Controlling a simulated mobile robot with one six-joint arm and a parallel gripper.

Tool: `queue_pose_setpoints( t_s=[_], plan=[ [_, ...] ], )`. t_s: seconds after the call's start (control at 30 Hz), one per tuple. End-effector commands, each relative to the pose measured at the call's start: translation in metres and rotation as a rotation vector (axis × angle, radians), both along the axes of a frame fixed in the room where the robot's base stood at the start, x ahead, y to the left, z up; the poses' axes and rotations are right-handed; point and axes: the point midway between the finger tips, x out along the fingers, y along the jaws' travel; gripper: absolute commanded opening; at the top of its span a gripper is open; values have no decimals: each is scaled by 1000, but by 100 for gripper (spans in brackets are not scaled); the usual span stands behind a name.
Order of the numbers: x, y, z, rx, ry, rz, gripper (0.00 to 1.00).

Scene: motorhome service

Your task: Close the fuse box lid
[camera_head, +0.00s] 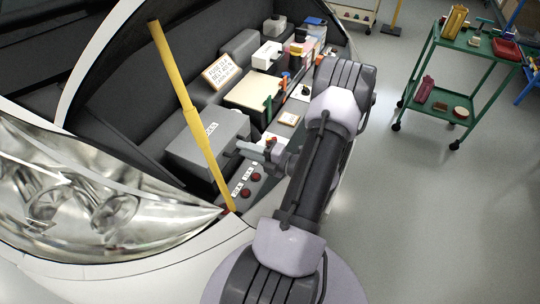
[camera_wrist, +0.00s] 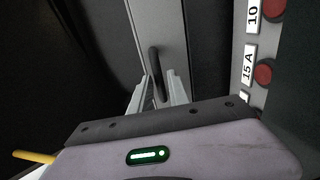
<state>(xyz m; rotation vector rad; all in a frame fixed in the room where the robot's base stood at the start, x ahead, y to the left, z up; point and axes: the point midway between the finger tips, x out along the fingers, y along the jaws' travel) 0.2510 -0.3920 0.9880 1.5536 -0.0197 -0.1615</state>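The grey fuse box (camera_head: 205,145) sits in the open engine bay in the head view, with a small white label on top. I cannot tell clearly how far its lid stands open. My gripper (camera_head: 243,149) is at the box's right side. In the wrist view a light grey panel, apparently the lid (camera_wrist: 178,28), carries a dark bar handle (camera_wrist: 154,60). The fingers of my gripper (camera_wrist: 160,80) are apart, with the handle's lower end showing between them. Contact with it is not clear.
A yellow prop rod (camera_head: 190,110) slants across the bay, left of my gripper. Red buttons (camera_head: 246,193) with amp labels lie below the gripper, and red buttons (camera_wrist: 264,74) show right in the wrist view. A green trolley (camera_head: 462,50) stands right, with clear floor between.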

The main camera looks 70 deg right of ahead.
Motion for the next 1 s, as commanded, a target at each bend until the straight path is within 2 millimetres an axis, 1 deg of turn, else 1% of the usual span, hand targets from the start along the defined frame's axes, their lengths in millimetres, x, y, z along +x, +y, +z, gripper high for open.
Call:
queue_pose_setpoints(
  t_s=[0.03,0.17,0.3,0.4,0.5,0.6,0.7,1.0],
  plan=[
    [-13,0,3,1,0,-5,22],
    [-46,5,6,1,0,-5,22],
    [-85,10,10,0,0,-4,22],
    [-110,13,12,-1,0,-4,22],
    [-129,16,13,-1,0,-1,22],
    [-141,18,14,-1,0,1,22],
    [-146,19,14,0,0,3,22],
    [-147,19,14,0,0,3,22]
  ],
)
